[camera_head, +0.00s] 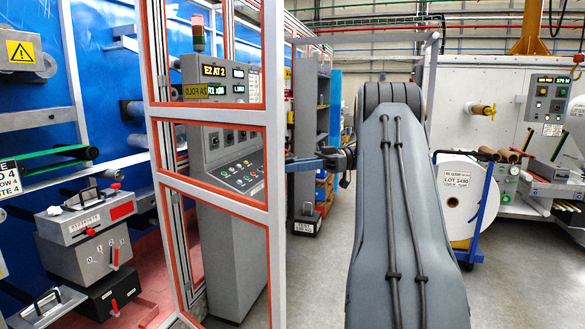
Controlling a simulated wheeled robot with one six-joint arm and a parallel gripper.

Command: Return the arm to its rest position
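My arm (405,215) rises from the bottom edge right of centre, a broad grey link with two dark cables along it. A dark blue-grey piece, which looks like my gripper (300,160), sticks out to the left from behind the link at mid height.
A red-edged grey guard frame (210,118) stands left of my arm, before the control cabinet (238,245). A machine with grey boxes (85,225) is at far left. At right are a large white roll (457,205) on a blue trolley (488,212) and clear floor (520,290).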

